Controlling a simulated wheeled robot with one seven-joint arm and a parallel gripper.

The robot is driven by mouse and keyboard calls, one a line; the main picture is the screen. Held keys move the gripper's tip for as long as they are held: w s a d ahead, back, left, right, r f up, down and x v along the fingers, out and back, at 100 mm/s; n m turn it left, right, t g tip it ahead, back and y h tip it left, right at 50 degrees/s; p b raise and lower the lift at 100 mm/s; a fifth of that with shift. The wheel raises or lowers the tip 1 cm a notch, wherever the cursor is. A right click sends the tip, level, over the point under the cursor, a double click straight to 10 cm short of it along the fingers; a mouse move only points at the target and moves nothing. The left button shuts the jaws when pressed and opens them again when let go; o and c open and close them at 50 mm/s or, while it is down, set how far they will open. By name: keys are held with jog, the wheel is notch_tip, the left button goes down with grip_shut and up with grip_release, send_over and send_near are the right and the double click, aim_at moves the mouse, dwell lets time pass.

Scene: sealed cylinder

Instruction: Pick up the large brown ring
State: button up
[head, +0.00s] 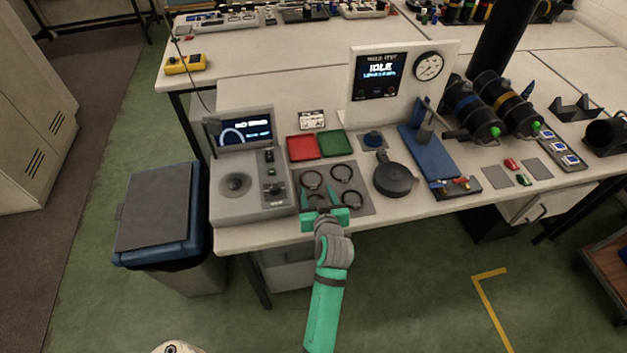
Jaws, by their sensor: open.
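Several dark rings lie on a grey tray (366,207) at the front of the bench. One is at the tray's upper left (303,184), one at the upper right (341,180), one at the lower right (359,201). Another ring at the lower left is partly hidden by my gripper. At this size I cannot tell which ring is the large brown one. My green gripper (318,190) is over the tray's lower left, its two fingers spread and pointing away from me. It is open and nothing shows held in it. Its height above the rings is hard to judge.
A grey console (225,207) stands close left of the tray. A round black pan-like part (393,180) sits to its right. Red (302,147) and green (335,144) trays lie behind. A blue-lidded bin (155,215) stands left of the bench.

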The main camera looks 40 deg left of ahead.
aim_at(314, 186)
jog(key=shift+w+a+f, duration=0.25)
jog(key=shift+w+a, duration=0.05)
jog(key=shift+a, duration=0.25)
jog(key=shift+w+a+f, duration=0.25)
jog(key=shift+a, duration=0.3)
jog(key=shift+w+a+f, duration=0.25)
jog(key=shift+w, duration=0.15)
jog(key=shift+d, duration=0.15)
grip_shut()
